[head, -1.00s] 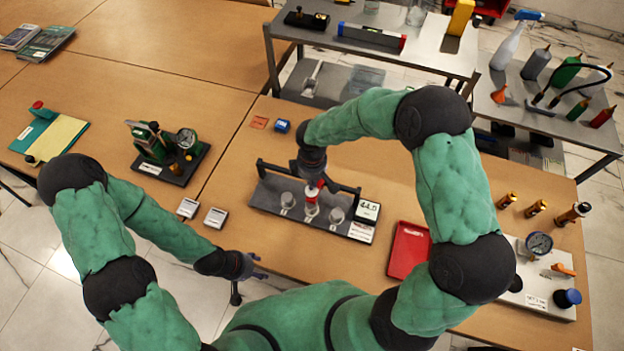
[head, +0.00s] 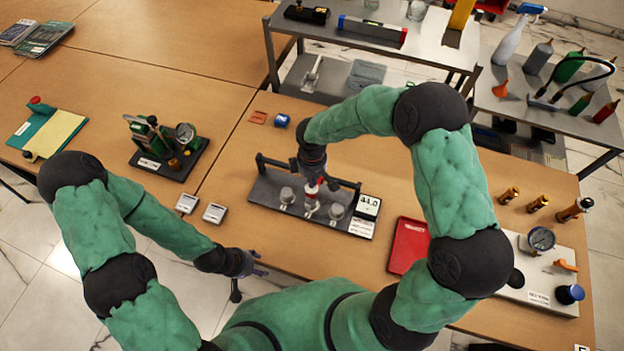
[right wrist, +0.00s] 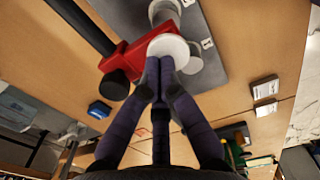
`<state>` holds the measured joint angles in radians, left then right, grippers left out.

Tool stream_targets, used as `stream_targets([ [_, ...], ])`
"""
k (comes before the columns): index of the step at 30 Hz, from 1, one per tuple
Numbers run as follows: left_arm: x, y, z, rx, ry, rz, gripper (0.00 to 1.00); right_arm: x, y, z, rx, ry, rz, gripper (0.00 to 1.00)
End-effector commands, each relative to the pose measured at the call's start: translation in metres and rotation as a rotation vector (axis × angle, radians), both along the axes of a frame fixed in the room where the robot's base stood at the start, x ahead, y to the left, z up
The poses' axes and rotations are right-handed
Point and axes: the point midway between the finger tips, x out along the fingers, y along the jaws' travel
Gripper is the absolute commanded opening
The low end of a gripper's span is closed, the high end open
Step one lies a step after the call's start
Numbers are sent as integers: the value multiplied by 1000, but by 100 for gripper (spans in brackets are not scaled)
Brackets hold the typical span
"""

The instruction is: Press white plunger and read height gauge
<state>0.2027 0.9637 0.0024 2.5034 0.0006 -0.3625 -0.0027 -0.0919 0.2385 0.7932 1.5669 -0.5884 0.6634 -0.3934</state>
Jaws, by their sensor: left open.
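The gauge rig (head: 264,200) is a dark base with a crossbar and several grey cylinders, standing on the wooden table. Its small display (head: 368,205) shows what looks like 44.0, the last digit being hard to read. The white plunger (right wrist: 168,46) is a round white disc beside a red block (right wrist: 130,60) in the right wrist view. My right gripper (right wrist: 160,72) has its fingertips together at the disc's edge, seemingly touching its top. In the head view, that gripper is over the rig's middle, partly hidden by its wrist. My left gripper (head: 250,268) is open and empty at the table's front edge.
A red tray (head: 408,245) lies right of the rig, with a dial gauge plate (head: 540,290) beyond. Two small grey boxes (head: 214,213) and a green instrument (head: 165,145) stand left. A blue item (head: 282,120) lies behind the rig.

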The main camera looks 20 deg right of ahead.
Motion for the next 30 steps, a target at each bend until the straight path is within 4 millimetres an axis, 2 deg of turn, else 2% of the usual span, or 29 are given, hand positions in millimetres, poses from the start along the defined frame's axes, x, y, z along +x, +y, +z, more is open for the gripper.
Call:
stream_targets([
  [4,0,0,12,0,0,0,56,-2,3,14,-1,8,2,0],
  [9,0,0,32,0,0,0,56,3,6,44,-1,-1,0,0],
  [21,0,0,37,0,0,0,56,4,6,119,0,-4,-1,0],
  [25,0,0,38,0,0,0,56,4,5,133,-1,-4,-2,0],
  [30,0,0,39,0,0,0,56,4,5,140,-1,-1,-2,0],
])
